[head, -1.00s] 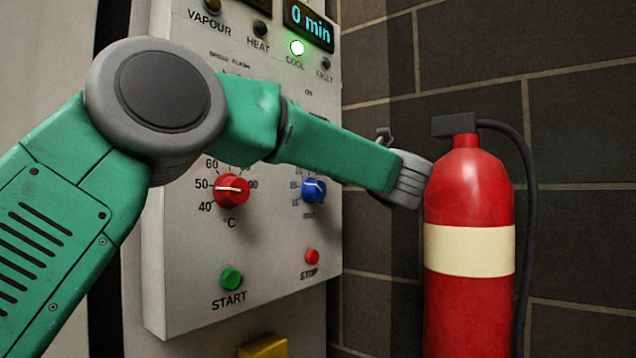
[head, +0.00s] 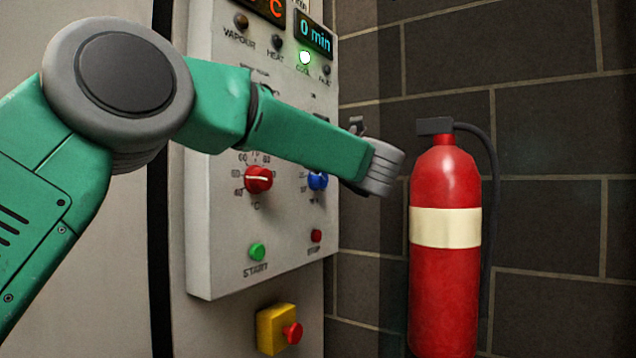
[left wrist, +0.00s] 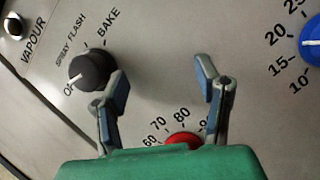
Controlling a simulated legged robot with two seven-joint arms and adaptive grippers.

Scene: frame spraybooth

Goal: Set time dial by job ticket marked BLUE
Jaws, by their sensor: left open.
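The blue dial (head: 317,181) sits at the lower right of the grey control panel, partly covered by my left arm in the head view. In the left wrist view the blue dial (left wrist: 312,40) is cut by the right edge. Its white pointer lies near the 15 to 20 marks. My left gripper (left wrist: 163,95) is open and empty in front of the panel, to the left of the blue dial and above the red dial (left wrist: 182,138). The time display (head: 315,37) reads 0 min. No job ticket shows. My right gripper is not in view.
A black selector knob (left wrist: 90,70) points to OFF beside the left finger. The red temperature dial (head: 258,179), green start button (head: 257,251), red stop button (head: 316,236) and yellow stop box (head: 272,330) are nearby. A fire extinguisher (head: 445,285) stands right of the panel.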

